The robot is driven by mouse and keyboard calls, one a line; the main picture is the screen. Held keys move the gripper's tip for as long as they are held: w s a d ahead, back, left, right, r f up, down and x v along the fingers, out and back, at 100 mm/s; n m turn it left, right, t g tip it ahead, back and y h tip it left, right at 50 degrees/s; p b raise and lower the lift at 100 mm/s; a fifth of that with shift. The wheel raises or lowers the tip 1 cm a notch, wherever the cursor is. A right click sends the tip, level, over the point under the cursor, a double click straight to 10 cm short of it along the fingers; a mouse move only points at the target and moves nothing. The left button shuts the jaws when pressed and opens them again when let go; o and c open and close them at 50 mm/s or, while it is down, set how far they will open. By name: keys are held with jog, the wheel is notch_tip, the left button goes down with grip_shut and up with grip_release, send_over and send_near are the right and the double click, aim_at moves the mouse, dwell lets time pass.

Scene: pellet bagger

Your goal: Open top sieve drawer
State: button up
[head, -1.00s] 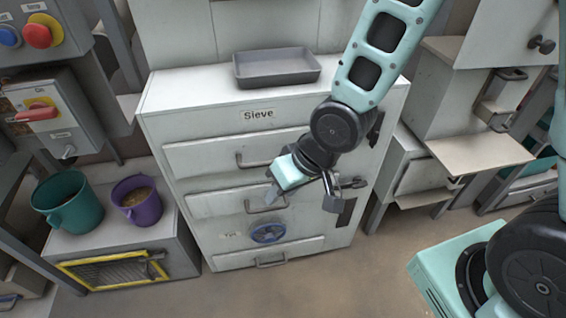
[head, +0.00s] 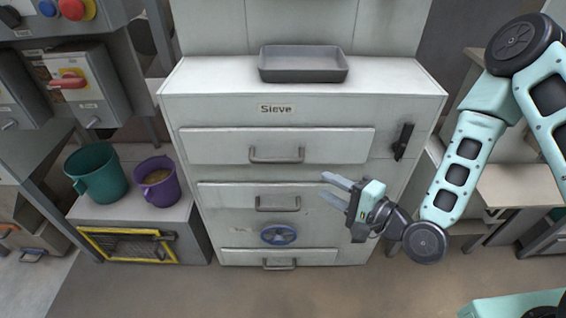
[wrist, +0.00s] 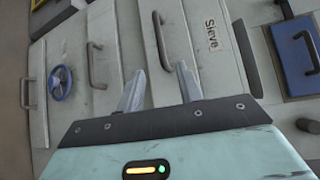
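The sieve cabinet (head: 230,107) is white and bears a "Sieve" label (head: 276,109), which also shows in the wrist view (wrist: 212,34). The top drawer (head: 215,146) lies just below the label and looks shut. Its grey bar handle (head: 277,157) shows in the wrist view (wrist: 161,42) beyond and between my fingertips. My gripper (head: 326,187) is open and empty, below and right of that handle, in front of the cabinet. Its two fingers are spread apart in the wrist view (wrist: 158,80) and touch nothing that I can see.
A black latch (head: 403,141) sits right of the top drawer. Lower drawers have handles (head: 277,206), with a blue handwheel (head: 279,235) between them. A grey tray (head: 303,66) rests on top. Teal (head: 97,173) and purple (head: 158,183) buckets stand left. Floor in front is clear.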

aim_at(282, 163)
jog(key=x, duration=1.6)
jog(key=shift+w+a+f, duration=0.1)
jog(key=shift+w+a, duration=0.05)
jog(key=shift+a, duration=0.2)
jog(key=shift+c, duration=0.4)
grip_shut()
